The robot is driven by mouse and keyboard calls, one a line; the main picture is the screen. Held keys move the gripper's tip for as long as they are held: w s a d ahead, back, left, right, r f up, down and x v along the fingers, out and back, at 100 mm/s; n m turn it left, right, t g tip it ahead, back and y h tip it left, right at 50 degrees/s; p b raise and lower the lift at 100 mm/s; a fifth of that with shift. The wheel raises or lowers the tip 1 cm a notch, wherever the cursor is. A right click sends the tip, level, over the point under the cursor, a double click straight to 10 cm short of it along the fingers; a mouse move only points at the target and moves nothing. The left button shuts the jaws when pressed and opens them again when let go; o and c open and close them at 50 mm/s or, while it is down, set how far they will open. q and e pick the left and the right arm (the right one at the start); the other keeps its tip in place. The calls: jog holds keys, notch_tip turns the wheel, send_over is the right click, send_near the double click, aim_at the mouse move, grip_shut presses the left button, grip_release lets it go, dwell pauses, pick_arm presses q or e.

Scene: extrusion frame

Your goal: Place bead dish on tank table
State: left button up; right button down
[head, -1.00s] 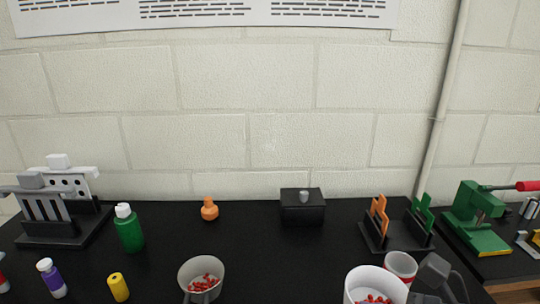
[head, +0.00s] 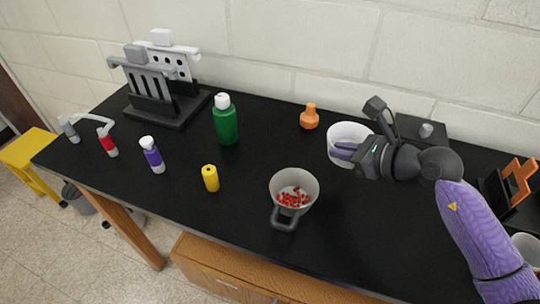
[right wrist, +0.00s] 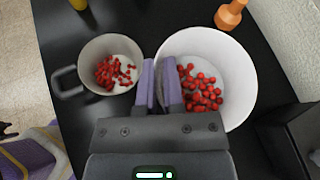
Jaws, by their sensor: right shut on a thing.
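A white dish (head: 340,135) with red beads is in my right gripper (head: 352,150), near the back of the black table (head: 240,180). The right wrist view shows the dish (right wrist: 232,60) with its beads on the right, and the gripper's lilac fingers (right wrist: 160,88) shut on its left rim. I cannot tell whether the dish touches the table or hangs above it. My left gripper is not in view.
A grey handled cup (head: 308,184) with red beads stands in front of the dish. An orange bottle (head: 309,117) is left of the dish, a black box (head: 415,128) right. A green bottle (head: 226,120), yellow bottle (head: 210,178) and rack (head: 165,105) stand left. A yellow stool (head: 28,155) is far left.

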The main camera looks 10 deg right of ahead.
aim_at(331, 196)
notch_tip(331, 196, down, 10)
jog(key=b, duration=0.3)
jog(key=shift+s+b, duration=0.1)
jog(key=shift+b, duration=0.25)
jog(key=shift+f, duration=0.2)
jog(key=c, duration=0.7)
grip_release()
jog(key=shift+c, duration=0.2)
jog(key=shift+r, duration=0.1)
